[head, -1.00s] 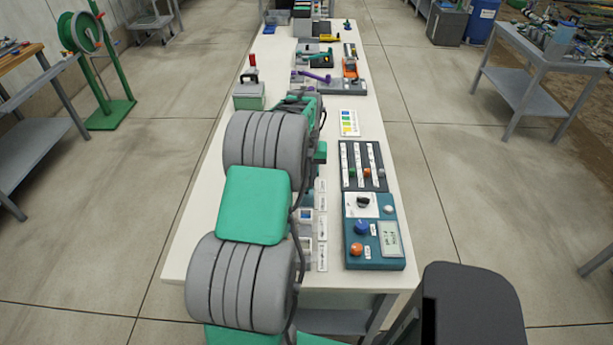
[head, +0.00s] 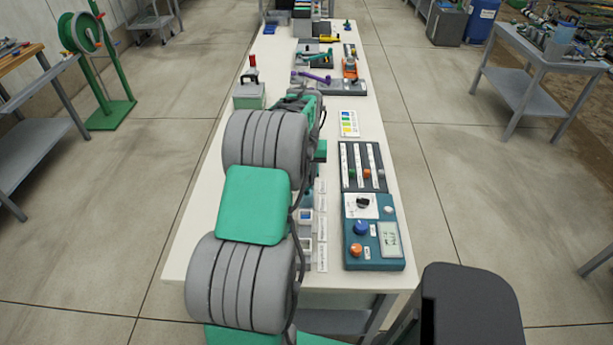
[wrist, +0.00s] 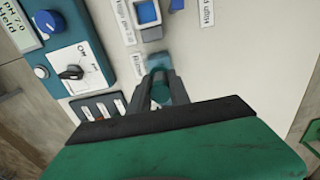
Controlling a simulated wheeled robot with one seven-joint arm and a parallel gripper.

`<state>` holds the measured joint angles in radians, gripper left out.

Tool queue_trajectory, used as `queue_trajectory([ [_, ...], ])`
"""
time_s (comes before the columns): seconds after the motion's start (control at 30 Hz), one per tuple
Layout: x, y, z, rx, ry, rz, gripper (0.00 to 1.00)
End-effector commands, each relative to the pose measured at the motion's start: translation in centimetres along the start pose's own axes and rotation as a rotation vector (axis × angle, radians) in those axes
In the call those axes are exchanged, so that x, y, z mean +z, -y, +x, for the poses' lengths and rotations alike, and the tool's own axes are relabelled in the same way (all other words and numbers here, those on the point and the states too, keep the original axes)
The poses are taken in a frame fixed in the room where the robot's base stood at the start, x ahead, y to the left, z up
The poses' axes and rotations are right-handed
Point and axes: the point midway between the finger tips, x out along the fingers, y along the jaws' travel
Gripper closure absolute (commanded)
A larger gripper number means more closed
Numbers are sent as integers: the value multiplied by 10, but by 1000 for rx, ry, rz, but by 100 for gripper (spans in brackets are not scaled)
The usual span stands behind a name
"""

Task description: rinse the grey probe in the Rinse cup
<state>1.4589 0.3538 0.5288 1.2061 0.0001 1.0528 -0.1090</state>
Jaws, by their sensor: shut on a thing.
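In the wrist view my gripper (wrist: 160,88) points down at the table, its two grey fingers close together. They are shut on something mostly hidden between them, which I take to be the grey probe. A teal cup (wrist: 158,62) shows just beyond the fingertips, beside a white label (wrist: 141,74) too small to read. I cannot tell whether the probe's tip is inside that cup. In the head view my own arm hides the gripper and probe. The teal cup (head: 307,198) shows partly there, in the row of cups right of my arm.
A square cup with blue inside (wrist: 146,12) stands near the teal cup. The teal meter (head: 374,240) has a blue knob, an orange knob and a display. A dark panel with white strips (head: 362,165) and a colour card (head: 348,123) lie beyond. The table's left side is mostly clear.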

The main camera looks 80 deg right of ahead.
Motion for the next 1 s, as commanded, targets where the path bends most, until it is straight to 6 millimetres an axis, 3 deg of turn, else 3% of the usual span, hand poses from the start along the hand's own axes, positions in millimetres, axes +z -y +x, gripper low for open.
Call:
queue_trajectory([
  [0.1,0,0,9,0,0,0,100],
  [0.37,0,0,8,0,-1,0,100],
  [0.7,0,0,-8,0,-1,0,100],
  [1.0,0,0,-6,0,-1,0,100],
])
